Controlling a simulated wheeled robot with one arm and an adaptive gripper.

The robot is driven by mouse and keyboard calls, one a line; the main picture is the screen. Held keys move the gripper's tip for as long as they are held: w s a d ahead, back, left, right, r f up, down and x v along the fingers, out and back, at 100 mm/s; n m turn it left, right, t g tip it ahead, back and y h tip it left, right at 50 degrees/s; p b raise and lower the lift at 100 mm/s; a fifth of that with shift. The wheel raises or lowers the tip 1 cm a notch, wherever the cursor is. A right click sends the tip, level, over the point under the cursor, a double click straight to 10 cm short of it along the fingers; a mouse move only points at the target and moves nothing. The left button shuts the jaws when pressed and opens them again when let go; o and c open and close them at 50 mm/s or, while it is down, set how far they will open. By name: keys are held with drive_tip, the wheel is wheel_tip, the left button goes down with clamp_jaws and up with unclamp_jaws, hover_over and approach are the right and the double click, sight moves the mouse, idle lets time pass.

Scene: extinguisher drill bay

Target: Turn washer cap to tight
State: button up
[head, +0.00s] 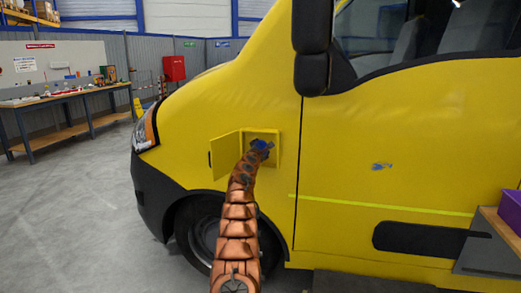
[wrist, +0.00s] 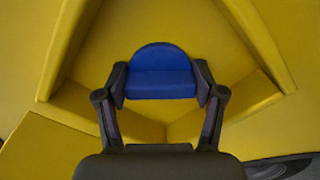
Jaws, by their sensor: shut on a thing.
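The washer cap (wrist: 160,72) is blue and sits inside a square yellow recess in the van's side. In the wrist view my gripper (wrist: 160,88) has one finger on each side of the cap and is shut on it. In the head view my gripper (head: 262,147) is at the recess, and a little blue shows there. The recess flap (head: 225,154) stands open to the left. My gripper and arm cover part of the recess. No tight mark can be made out.
The yellow van (head: 350,150) fills the right side. Its dark mirror (head: 312,45) hangs above right of the recess. A purple bin (head: 510,210) stands at the right edge. A workbench (head: 70,97) is far left. Grey floor at left is clear.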

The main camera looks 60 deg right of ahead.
drive_tip(key=m, duration=0.3)
drive_tip(key=shift+f+m, duration=0.1)
drive_tip(key=shift+m, duration=0.3)
drive_tip(key=m, duration=0.4)
drive_tip(key=shift+s+m, duration=0.1)
drive_tip(key=shift+m, duration=0.3)
drive_tip(key=o, duration=1.2)
drive_tip(key=shift+c, duration=0.2)
drive_tip(key=shift+a, duration=0.2)
